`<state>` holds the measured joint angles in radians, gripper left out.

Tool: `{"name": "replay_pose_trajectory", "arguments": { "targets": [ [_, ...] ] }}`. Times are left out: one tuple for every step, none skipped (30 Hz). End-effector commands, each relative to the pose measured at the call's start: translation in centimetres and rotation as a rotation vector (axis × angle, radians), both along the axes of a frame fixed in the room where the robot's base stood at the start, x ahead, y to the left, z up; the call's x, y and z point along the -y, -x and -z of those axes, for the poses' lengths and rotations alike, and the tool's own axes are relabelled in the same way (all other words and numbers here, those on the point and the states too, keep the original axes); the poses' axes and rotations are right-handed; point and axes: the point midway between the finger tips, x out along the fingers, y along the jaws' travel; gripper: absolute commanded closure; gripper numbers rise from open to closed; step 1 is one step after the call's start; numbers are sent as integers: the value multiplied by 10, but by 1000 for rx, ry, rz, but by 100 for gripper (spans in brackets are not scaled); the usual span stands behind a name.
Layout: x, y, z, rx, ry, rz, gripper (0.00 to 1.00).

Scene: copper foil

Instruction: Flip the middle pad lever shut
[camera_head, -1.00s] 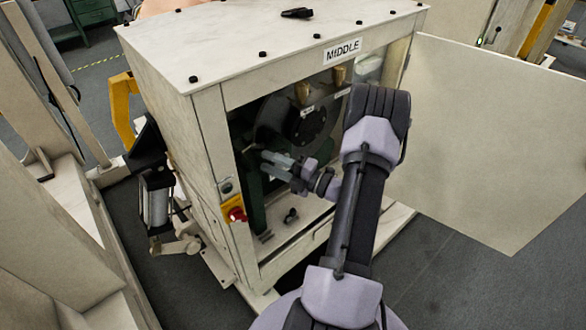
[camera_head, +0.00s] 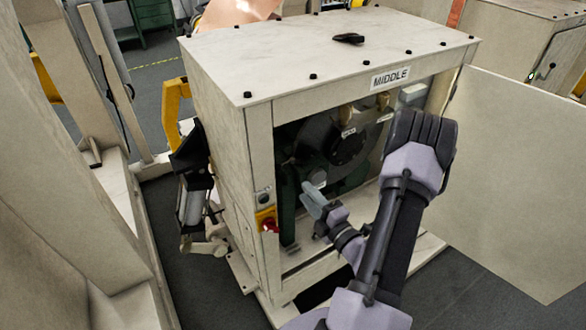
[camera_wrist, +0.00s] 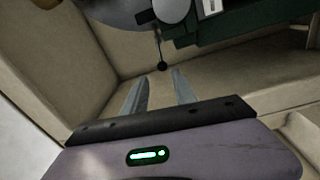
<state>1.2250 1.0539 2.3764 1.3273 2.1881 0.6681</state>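The cabinet labelled MIDDLE (camera_head: 258,150) stands open at its front, with dark machinery inside. My gripper (camera_head: 308,190) is at the lower part of this opening, its fingers pointing up and inward. In the wrist view my gripper (camera_wrist: 156,74) has its two fingers apart with nothing between them. A thin rod with a black ball knob (camera_wrist: 162,66) hangs below a grey disc, just beyond the fingertips and between their lines; it looks like a lever. I cannot tell whether a finger touches it. I cannot pick this knob out in the head view.
The cabinet's door (camera_head: 525,190) is swung wide open to the right. A red knob on a yellow plate (camera_head: 267,221) is on the front post, left of the gripper. Two brass-coloured parts are high inside. A dark green part (camera_wrist: 240,25) crosses the wrist view's top right.

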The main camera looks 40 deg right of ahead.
Motion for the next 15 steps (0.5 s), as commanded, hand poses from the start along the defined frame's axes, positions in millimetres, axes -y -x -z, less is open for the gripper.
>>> {"name": "replay_pose_trajectory", "arguments": {
  "targets": [
    [-1, -5, 1, -8, 3, 8, 67],
    [0, -9, 1, -10, 5, 12, 67],
    [2, -17, 1, -9, 7, 11, 67],
    [3, -24, 0, -7, 7, 9, 67],
    [5, -33, 0, -5, 7, 8, 67],
    [8, -45, 0, -6, 9, 7, 67],
    [9, -54, -1, -5, 8, 6, 67],
    [11, -63, -1, -5, 9, 5, 67],
    [14, -74, -1, -5, 9, 5, 67],
    [16, -82, -2, -4, 7, 7, 67],
    [17, -89, -2, -4, 7, 7, 67],
    [20, -99, -2, -5, 7, 7, 67],
    [22, -106, -2, -4, 7, 8, 67],
    [23, -114, -2, -4, 6, 7, 67],
    [25, -122, -2, -4, 6, 8, 67]
  ]
}}
